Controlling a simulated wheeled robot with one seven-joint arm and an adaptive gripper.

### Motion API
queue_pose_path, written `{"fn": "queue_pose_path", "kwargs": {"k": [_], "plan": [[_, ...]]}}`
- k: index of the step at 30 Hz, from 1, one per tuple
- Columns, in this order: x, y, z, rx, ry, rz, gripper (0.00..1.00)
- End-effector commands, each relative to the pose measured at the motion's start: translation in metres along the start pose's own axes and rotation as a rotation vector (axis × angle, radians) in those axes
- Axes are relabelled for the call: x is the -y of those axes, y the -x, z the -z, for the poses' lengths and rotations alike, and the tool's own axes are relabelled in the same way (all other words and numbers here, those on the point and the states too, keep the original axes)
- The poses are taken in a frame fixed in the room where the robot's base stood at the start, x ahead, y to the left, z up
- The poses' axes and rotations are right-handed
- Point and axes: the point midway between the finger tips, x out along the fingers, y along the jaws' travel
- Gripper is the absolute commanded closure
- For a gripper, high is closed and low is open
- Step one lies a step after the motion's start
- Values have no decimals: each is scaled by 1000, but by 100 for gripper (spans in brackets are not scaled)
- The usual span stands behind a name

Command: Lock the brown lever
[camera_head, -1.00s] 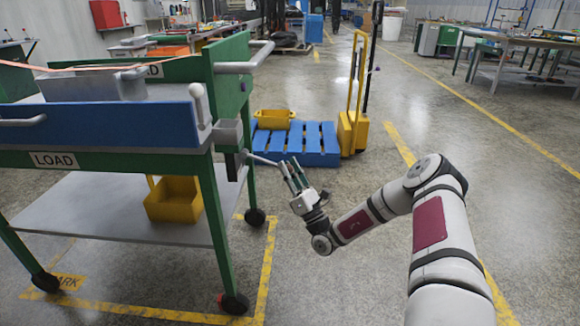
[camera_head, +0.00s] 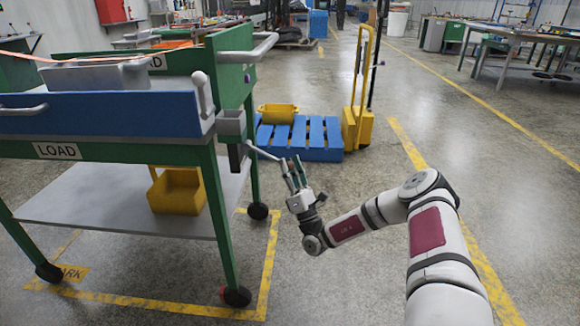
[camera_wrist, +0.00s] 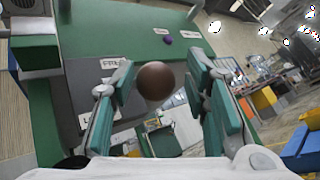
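The brown lever shows in the wrist view as a round brown knob (camera_wrist: 155,81) seen almost end-on. In the head view its grey rod (camera_head: 262,153) sticks out from the cart's right end, and its tip is close to my gripper (camera_head: 292,168). My gripper (camera_wrist: 160,95) is open, with its green-padded fingers on either side of the knob. Gaps show between the knob and both fingers. The knob covers much of the lever behind it. A plate beside it carries a label reading FREE (camera_wrist: 110,63) and a partly hidden label starting with L (camera_wrist: 88,117).
The green cart (camera_head: 212,190) with a blue front panel (camera_head: 100,115) stands at left. A yellow bin (camera_head: 177,190) sits on its lower shelf. A blue pallet (camera_head: 318,135) and yellow pallet truck (camera_head: 358,125) stand behind my gripper. The floor at right is mostly clear.

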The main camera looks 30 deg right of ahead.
Motion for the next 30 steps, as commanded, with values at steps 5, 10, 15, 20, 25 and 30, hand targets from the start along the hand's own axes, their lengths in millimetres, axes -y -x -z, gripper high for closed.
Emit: {"fn": "queue_pose_path", "kwargs": {"k": [5, 10, 15, 20, 25, 30], "plan": [[-2, 1, 3, -6, -5, -3, 53], [-2, 2, 2, -3, -5, -5, 53], [-2, 19, 1, -2, -5, -2, 53], [-1, 51, 1, -2, -5, -1, 53], [-1, 85, 2, -4, -6, -1, 53], [-1, 109, 2, -5, -5, -2, 53]]}}
